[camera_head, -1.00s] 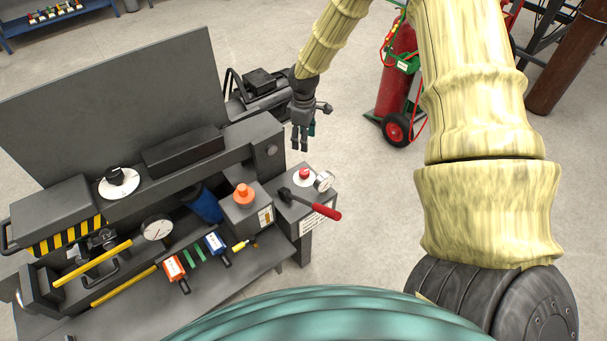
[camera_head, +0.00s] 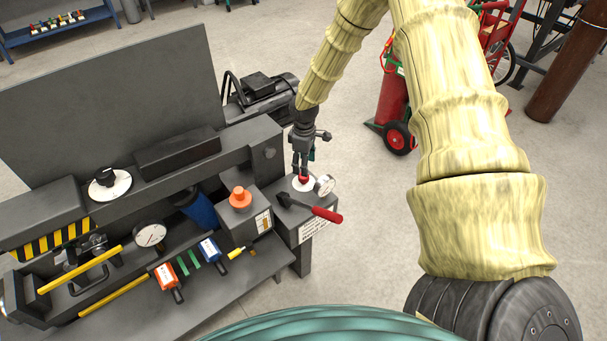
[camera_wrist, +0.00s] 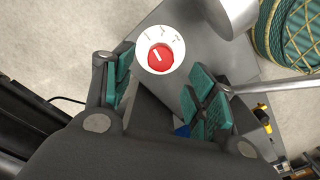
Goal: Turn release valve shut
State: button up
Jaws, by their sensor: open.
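The release valve appears to be the red knob (camera_head: 304,179) on a round white dial (camera_head: 297,186), on top of a grey box at the right end of the bench. In the wrist view the red knob (camera_wrist: 160,56) carries a white pointer line, and marks show on the white dial (camera_wrist: 150,37) around it. My gripper (camera_head: 302,170) is just above the knob, pointing down. In the wrist view my gripper (camera_wrist: 162,85) has its green-padded fingers spread wide, one on each side below the knob, with nothing between them. Contact with the knob cannot be told.
A small gauge (camera_head: 325,185) stands close right of the knob. A lever with a red handle (camera_head: 326,214) crosses the box's front. An orange knob (camera_head: 240,197) sits on the box to the left. A gas-cylinder cart (camera_head: 393,100) stands behind; open floor lies to the right.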

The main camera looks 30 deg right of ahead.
aim_at(304, 179)
jog(key=shift+f, duration=3.05)
jog(key=c, duration=1.1)
